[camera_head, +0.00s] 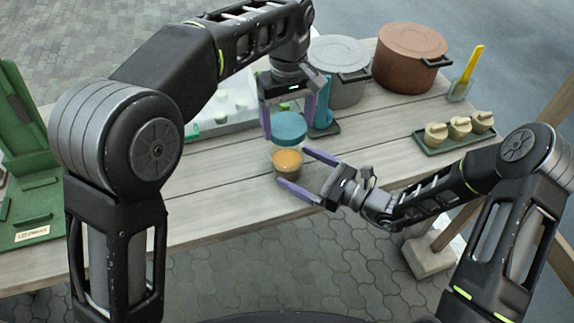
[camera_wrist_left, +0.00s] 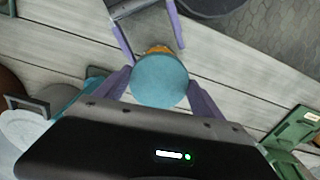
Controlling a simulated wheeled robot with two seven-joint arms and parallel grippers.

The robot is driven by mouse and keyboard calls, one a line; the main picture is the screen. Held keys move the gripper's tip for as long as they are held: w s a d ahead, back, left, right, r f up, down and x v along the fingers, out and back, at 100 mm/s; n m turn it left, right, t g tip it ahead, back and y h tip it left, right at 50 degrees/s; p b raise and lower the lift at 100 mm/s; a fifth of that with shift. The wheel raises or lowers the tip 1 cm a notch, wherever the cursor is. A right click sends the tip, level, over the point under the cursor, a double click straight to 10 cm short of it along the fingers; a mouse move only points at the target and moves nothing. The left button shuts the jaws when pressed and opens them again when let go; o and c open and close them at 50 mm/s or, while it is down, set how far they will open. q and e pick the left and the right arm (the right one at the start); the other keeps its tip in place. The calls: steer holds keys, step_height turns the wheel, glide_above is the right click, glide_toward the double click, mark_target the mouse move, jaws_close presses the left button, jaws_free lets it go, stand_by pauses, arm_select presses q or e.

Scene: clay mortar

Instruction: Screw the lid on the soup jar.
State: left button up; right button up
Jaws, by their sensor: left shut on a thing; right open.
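The teal round lid (camera_head: 289,127) is held level between the two purple fingers of my left gripper (camera_head: 292,122). It is directly above the soup jar (camera_head: 288,165), a small glass jar with orange soup. In the left wrist view the lid (camera_wrist_left: 160,80) hides most of the jar (camera_wrist_left: 159,49). My right gripper (camera_head: 294,167) is open, low over the table's front part, with its fingertips beside the jar, one on its far side and one on its near side.
A grey pot (camera_head: 340,85) and a brown pot (camera_head: 410,60) stand behind. A green tray (camera_head: 440,146) with several small pots is on the right, near a yellow-handled tool in a cup (camera_head: 460,90). A green stand (camera_head: 30,205) is at left. Bare planks (camera_head: 215,195) lie left of the jar.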

steer(key=shift+x, duration=1.15)
steer(key=shift+c, duration=0.4)
jaws_close()
arm_select(q)
steer(key=shift+f, duration=2.45)
